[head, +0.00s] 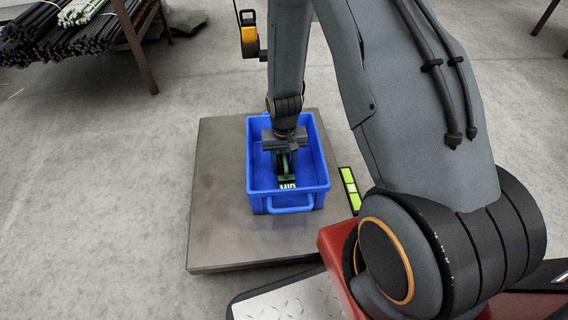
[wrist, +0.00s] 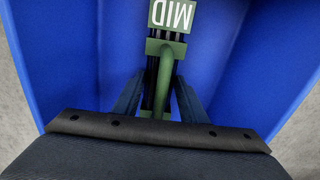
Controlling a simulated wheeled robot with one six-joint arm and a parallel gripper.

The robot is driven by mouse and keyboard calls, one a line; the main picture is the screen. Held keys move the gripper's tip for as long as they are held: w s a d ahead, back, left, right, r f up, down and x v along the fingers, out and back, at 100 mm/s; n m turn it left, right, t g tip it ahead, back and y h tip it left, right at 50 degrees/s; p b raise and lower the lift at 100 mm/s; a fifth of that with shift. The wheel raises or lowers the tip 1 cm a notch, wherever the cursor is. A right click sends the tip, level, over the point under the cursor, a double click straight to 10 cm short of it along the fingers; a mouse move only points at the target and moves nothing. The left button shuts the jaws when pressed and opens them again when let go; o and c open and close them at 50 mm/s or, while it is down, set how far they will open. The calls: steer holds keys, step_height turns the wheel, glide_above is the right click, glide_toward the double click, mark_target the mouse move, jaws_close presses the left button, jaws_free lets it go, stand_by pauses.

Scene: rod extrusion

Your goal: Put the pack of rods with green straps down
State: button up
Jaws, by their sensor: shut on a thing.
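The pack of rods with green straps (wrist: 164,50) shows in the wrist view as dark rods under a green strap and a green handle, with a "MID" label at its far end. My gripper (wrist: 160,100) has its two fingers on either side of the pack and is shut on it. In the head view my gripper (head: 284,160) points down inside a blue crate (head: 292,210), and the pack's label (head: 288,186) shows near the crate's front wall. I cannot tell whether the pack touches the crate floor.
The crate stands on a grey platform (head: 220,220) with bare surface at its left. A bright green level-like bar (head: 350,188) lies right of the crate. A rack of dark rods (head: 70,35) stands at the upper left. A yellow and black device (head: 248,38) is behind the crate.

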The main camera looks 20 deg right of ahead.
steer(key=o, duration=1.4)
step_height(320, 180, up, 12)
steer(key=p, duration=0.6)
steer(key=shift+a+r, duration=0.15)
steer(key=shift+r, duration=0.15)
steer(key=s+a+r+n, duration=0.2)
steer(key=s+a+r, duration=0.2)
steer(key=a+r, duration=0.45)
steer(key=s+a+r+n, duration=0.2)
steer(key=s+a+r, duration=0.35)
steer(key=r, duration=0.55)
steer(key=s+a+r+n+y, duration=0.1)
steer(key=s+a+r+n, duration=0.1)
steer(key=s+r, duration=0.3)
steer(key=s+a+r+n, duration=0.2)
steer(key=s+a+r, duration=0.2)
steer(key=s, duration=0.8)
step_height(320, 180, up, 2)
steer(key=shift+s+a+r+n+y, duration=0.1)
steer(key=shift+s+a+n+y, duration=0.2)
steer(key=shift+y, duration=0.1)
